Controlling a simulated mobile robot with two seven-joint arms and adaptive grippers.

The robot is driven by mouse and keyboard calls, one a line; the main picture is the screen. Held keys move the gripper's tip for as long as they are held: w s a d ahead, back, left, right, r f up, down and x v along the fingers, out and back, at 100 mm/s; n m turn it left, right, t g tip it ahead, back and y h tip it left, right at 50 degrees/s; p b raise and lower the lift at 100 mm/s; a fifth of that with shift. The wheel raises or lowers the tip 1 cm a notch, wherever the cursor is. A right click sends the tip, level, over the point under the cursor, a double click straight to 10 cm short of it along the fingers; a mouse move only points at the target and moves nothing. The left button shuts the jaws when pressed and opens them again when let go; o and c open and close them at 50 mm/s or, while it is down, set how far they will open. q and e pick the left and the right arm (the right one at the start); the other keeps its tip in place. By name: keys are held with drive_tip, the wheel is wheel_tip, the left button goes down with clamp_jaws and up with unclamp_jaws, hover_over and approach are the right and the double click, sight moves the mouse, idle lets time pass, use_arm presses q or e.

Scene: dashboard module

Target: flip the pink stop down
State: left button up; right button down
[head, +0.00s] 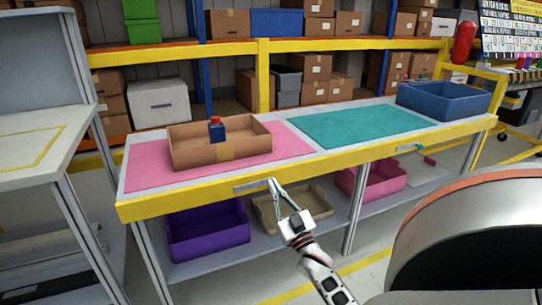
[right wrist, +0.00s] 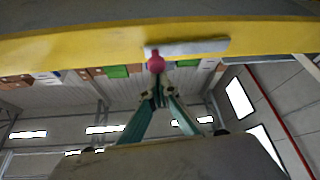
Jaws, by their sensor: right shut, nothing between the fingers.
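The pink stop (right wrist: 156,63) is a small round knob at the end of a grey plate (right wrist: 192,47) on the yellow table edge, in the right wrist view. In the head view the grey plate (head: 252,186) shows on the yellow front edge, but I cannot make out the pink stop there. My right gripper (head: 271,183) is shut and empty, its tips close to the plate's right end. In the right wrist view the gripper's tips (right wrist: 160,84) are right by the stop. I cannot tell whether they touch it. My left gripper is not in view.
On the table are a pink mat (head: 150,178), a cardboard box (head: 187,153) with a blue, red-topped item (head: 216,132), a teal mat (head: 360,125) and a blue bin (head: 445,98). Purple (head: 205,235), tan (head: 300,213) and pink bins (head: 377,186) stand on the lower shelf.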

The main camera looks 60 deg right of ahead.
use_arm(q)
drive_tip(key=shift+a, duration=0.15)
use_arm(e)
drive_tip(key=shift+f+m+h, duration=0.3)
drive_tip(key=shift+f+m, duration=0.05)
drive_tip(key=shift+m, duration=0.25)
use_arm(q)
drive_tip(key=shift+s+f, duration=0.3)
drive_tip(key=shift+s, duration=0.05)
use_arm(e)
drive_tip(key=shift+f, duration=0.2)
